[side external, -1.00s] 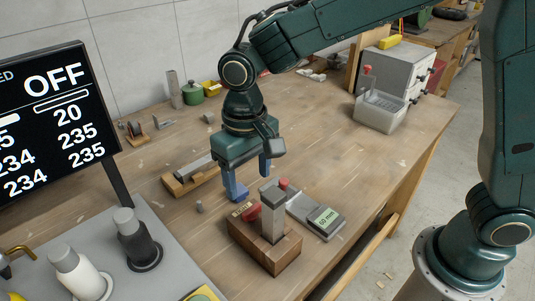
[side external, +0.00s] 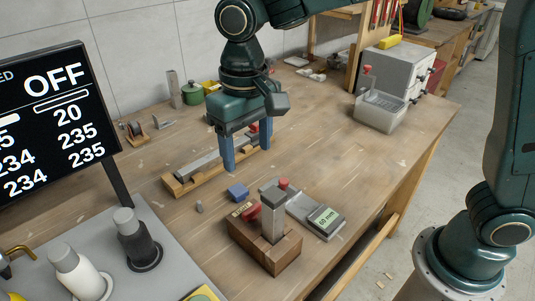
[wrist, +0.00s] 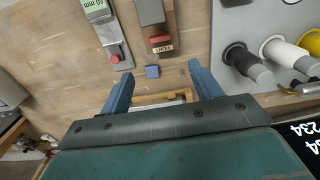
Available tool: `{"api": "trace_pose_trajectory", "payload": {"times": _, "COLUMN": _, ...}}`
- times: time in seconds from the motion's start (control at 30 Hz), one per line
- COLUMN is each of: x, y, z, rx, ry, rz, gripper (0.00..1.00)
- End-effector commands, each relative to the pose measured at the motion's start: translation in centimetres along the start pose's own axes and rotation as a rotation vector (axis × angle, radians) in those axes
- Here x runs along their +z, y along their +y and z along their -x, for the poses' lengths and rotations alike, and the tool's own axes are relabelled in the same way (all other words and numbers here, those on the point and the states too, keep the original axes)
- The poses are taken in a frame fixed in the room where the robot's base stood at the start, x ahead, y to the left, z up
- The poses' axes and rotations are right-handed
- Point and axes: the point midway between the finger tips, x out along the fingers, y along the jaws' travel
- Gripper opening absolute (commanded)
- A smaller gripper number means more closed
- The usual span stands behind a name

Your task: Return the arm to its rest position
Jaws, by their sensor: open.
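My gripper (side external: 246,156) is open and empty, with two blue fingers pointing down. In the side view it hangs above the bench (side external: 330,150), in front of or over a long grey bar in a wooden holder (side external: 195,176). In the wrist view, my gripper (wrist: 158,85) shows its fingers spread apart. A small blue block (side external: 238,192) lies on the bench beside a wooden block with a grey post and red knob (side external: 267,245). The blue block also shows in the wrist view (wrist: 152,71), beyond the fingers and apart from them.
A grey panel with dark and white posts (side external: 140,240) stands front left, below a display reading OFF (side external: 50,120). The bench's right middle is clear.

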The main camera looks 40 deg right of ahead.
Motion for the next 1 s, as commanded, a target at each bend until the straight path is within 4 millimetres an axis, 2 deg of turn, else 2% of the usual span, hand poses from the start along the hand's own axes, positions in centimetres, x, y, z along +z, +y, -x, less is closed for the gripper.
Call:
{"api": "trace_pose_trajectory", "payload": {"times": 0.17, "x": 0.5, "y": 1.4, "z": 0.9, "rx": -0.01, "ry": 0.02, "rz": -0.003, "gripper": 0.64}}
{"api": "trace_pose_trajectory", "payload": {"times": 0.37, "x": 1.9, "y": 4.7, "z": 2.8, "rx": -0.032, "ry": 0.073, "rz": -0.007, "gripper": 0.64}}
{"api": "trace_pose_trajectory", "payload": {"times": 0.7, "x": 6.3, "y": 11.3, "z": 5.4, "rx": -0.058, "ry": 0.195, "rz": -0.011, "gripper": 0.64}}
{"api": "trace_pose_trajectory", "payload": {"times": 1.0, "x": 11.1, "y": 15.8, "z": 6.0, "rx": -0.055, "ry": 0.31, "rz": -0.015, "gripper": 0.64}}
